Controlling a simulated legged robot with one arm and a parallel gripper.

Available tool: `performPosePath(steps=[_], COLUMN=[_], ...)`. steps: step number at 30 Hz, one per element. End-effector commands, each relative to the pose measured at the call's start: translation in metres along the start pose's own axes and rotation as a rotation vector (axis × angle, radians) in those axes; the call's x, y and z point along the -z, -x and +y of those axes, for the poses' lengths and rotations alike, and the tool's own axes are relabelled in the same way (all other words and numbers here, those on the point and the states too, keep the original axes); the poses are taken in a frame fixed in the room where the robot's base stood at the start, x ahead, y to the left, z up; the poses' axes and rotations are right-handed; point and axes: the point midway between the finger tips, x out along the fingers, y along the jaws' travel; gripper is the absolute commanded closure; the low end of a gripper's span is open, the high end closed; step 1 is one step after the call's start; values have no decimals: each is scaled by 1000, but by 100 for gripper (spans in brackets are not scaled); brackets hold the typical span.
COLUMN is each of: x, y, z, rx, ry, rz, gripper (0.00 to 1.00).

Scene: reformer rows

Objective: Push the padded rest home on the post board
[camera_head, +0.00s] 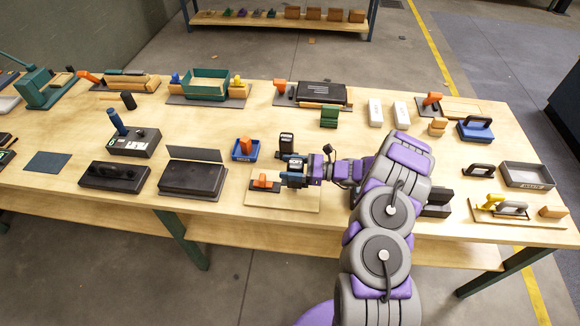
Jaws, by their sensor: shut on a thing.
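The pale wooden post board (303,203) lies on the bench near the front edge, under my gripper. A small orange and black piece (265,183), which looks to be the padded rest, is at the board's left part. My gripper (281,179) comes in from the right, low over the board, and is shut at the right side of that piece. The contact is small and partly hidden by the gripper body. I cannot tell whether the piece is fully seated, and no post can be made out.
A black case (193,179) is close on the left. A blue tray with an orange block (245,150) and a dark upright block (286,143) stand just behind. A grey bin (526,175) stands far right.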

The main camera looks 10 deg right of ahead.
Motion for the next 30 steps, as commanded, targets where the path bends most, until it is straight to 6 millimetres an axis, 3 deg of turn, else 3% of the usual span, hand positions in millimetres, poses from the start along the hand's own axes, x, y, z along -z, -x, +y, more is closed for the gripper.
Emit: performPosePath(steps=[30], x=[23], y=[0], z=[0], rx=[-1], ry=[0], rz=[0], gripper=[76])
